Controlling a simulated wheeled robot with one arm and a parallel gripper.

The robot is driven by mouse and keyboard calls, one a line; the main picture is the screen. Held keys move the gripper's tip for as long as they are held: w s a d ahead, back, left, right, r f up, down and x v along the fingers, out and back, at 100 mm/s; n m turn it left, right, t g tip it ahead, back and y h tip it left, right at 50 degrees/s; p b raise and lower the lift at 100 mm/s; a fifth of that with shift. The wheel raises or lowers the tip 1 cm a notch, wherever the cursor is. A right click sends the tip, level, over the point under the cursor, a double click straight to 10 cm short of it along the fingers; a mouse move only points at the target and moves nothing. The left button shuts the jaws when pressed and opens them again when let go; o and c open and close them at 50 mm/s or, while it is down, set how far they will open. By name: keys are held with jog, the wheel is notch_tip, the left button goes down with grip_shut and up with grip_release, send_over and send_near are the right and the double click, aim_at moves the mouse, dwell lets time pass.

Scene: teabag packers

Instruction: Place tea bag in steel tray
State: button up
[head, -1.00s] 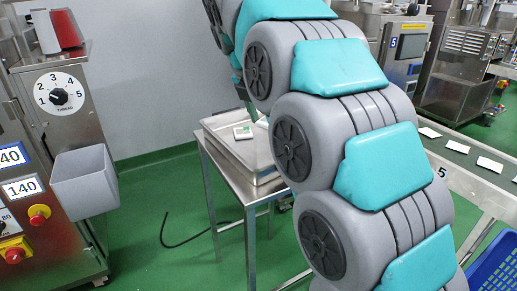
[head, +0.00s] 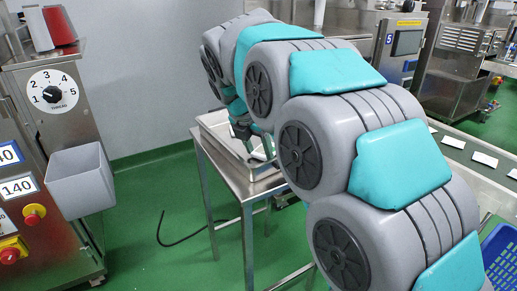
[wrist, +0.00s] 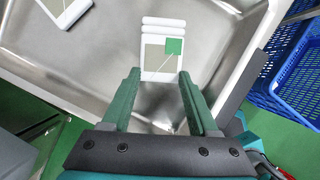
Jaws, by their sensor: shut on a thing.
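The steel tray (head: 212,130) stands on a metal table in the head view, and its bare floor and walls fill the upper wrist view (wrist: 110,50). My gripper (wrist: 158,76) is over the tray, shut on a white tea bag (wrist: 164,32) with a green tag, which shows between and beyond the fingertips. I cannot tell whether the held tea bag touches the tray floor. A second tea bag (wrist: 66,8) lies in the tray at the wrist view's upper left, cut by the frame edge. My arm hides part of the tray in the head view.
A machine with a dial and a grey bin (head: 80,180) stands at the left. A conveyor (head: 470,160) carrying several tea bags runs at the right. A blue crate (wrist: 298,70) is beside the tray. A dark cable lies on the green floor.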

jog(key=o, duration=1.4)
jog(key=shift+f, duration=0.1)
jog(key=v, duration=1.2)
